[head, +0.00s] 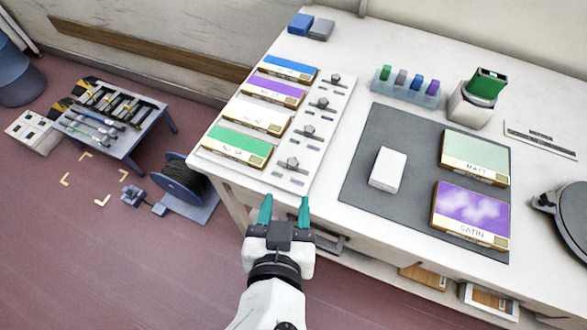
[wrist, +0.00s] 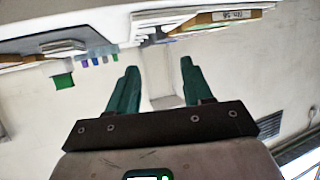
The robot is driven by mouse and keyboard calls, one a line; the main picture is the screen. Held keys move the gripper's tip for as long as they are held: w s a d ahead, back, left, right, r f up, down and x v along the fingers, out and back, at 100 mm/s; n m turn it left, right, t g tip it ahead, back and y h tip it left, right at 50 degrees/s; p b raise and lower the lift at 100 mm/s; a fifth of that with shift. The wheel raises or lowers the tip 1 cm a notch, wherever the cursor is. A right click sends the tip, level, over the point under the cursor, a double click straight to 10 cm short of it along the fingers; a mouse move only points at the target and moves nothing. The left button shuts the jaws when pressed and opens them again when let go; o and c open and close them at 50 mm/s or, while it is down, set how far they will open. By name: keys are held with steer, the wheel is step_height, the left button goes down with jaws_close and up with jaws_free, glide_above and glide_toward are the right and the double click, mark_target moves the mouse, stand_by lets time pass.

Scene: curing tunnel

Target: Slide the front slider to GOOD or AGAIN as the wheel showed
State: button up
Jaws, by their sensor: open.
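The white slider board (head: 321,142) lies at the left end of the white table. It holds a column of dark slider knobs beside coloured cards. The front slider knob (head: 292,162) is nearest me, to the right of the green card (head: 236,146). Small green and purple marks sit below it; their words are too small to read, and I cannot tell which side the knob is set to. My gripper (head: 285,200) has teal fingers, apart and empty, just in front of the table's near edge, short of the front slider. Its fingers (wrist: 158,72) also show in the wrist view with nothing between them.
A grey mat (head: 360,185) holds a white block (head: 388,170), a MATT card (head: 475,158) and a SATIN card (head: 470,214). A dark round device (head: 573,212) is at the right edge. A cable reel (head: 183,180) stands on the floor.

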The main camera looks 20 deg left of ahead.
mark_target(292, 163)
steer(key=x, duration=1)
steer(key=shift+w+f+p, duration=0.1)
steer(key=shift+w+p, duration=0.2)
jaws_close()
steer(key=shift+a, duration=0.1)
